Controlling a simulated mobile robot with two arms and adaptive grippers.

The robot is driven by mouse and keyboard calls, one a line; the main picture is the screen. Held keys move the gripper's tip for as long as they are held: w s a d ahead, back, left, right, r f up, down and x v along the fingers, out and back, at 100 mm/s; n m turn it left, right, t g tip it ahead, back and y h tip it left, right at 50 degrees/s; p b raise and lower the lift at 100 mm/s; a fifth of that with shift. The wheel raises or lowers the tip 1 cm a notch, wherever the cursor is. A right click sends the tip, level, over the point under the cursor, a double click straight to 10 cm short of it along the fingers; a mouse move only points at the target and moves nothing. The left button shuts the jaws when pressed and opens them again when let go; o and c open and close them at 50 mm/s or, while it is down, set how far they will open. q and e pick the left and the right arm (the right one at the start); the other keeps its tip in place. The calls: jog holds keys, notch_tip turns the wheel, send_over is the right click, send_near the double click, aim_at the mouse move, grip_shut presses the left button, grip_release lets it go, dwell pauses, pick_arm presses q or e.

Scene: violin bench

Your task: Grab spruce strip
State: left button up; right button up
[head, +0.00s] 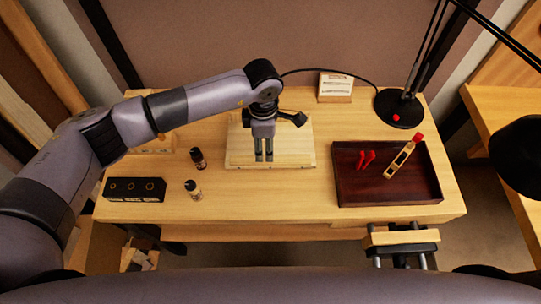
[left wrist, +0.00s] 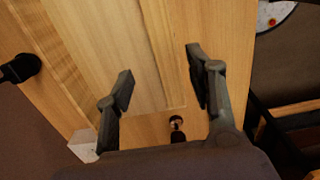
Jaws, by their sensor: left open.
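My left gripper (head: 264,158) points down, open, over a pale wooden board (head: 298,150) in the middle of the bench; no object shows between its fingers. The left wrist view shows the open gripper (left wrist: 160,85) with both fingers apart over pale wood, and a lengthwise seam or narrow band (left wrist: 162,50) runs between them. I cannot tell whether this is the spruce strip. No separate strip stands out on the board in the head view, where the gripper hides part of it.
A dark red tray (head: 350,190) with red items and a wooden tool stands right. Two small bottles (head: 193,190) and a black holder (head: 134,189) are left. A lamp base (head: 400,107) is at the back right. Bare bench lies in front of the board.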

aim_at(264, 159)
pick_arm(q)
jog(key=shift+f, duration=0.2)
jog(key=f+p, duration=0.2)
jog(key=f, duration=0.2)
jog(key=shift+s+a+f+p, duration=0.1)
jog(key=shift+s+p, duration=0.25)
jog(key=shift+p, duration=0.05)
jog(key=shift+f, duration=0.4)
jog(key=c, duration=1.1)
pick_arm(e)
jog(key=shift+r, duration=1.45)
